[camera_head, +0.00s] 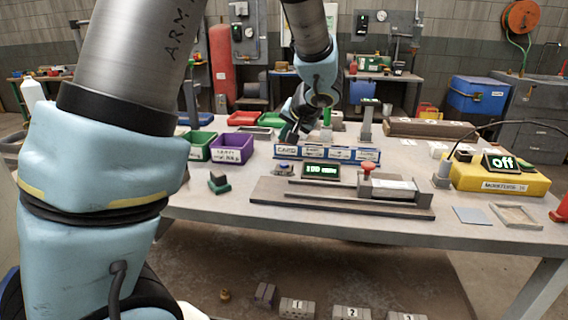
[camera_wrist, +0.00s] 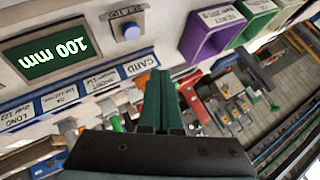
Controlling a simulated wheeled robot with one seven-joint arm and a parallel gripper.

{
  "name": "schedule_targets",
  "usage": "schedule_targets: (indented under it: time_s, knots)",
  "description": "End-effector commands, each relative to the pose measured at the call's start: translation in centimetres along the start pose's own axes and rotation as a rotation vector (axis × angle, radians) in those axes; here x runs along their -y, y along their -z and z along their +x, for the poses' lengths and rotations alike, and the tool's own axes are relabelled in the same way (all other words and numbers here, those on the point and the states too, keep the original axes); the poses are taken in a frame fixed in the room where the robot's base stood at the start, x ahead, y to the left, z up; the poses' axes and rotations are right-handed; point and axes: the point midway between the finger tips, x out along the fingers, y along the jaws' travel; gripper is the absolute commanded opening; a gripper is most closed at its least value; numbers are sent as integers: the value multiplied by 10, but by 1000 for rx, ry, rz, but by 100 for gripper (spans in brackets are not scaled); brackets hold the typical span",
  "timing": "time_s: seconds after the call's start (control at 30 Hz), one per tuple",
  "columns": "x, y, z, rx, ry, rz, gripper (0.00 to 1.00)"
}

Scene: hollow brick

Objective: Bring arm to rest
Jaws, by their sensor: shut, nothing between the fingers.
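My gripper shows in the wrist view (camera_wrist: 158,100) with its two dark green fingers together and nothing between them. In the head view my blue and grey arm reaches over the back of the table (camera_head: 470,230), and its end hangs near the blue labelled rack (camera_head: 327,152). The gripper's fingers are hard to make out there. In the wrist view the fingers point past the rack's label strip (camera_wrist: 85,85), below a display reading 100 mm (camera_wrist: 48,52). I cannot tell whether they touch anything.
Green (camera_head: 200,143) and purple (camera_head: 232,147) bins stand left of the rack. A fixture with a red knob (camera_head: 367,168) lies in front. A yellow box (camera_head: 490,177) with an "off" display stands at right. Hollow bricks (camera_head: 297,307) lie on the floor. The table's front strip is mostly clear.

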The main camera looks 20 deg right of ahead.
Motion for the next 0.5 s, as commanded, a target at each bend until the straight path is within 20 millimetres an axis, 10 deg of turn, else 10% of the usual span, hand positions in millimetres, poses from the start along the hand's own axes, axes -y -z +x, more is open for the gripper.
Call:
schedule_targets:
  time_s: [0.5]
  knots:
    - [21,-22,5,69,-9,-23,0]
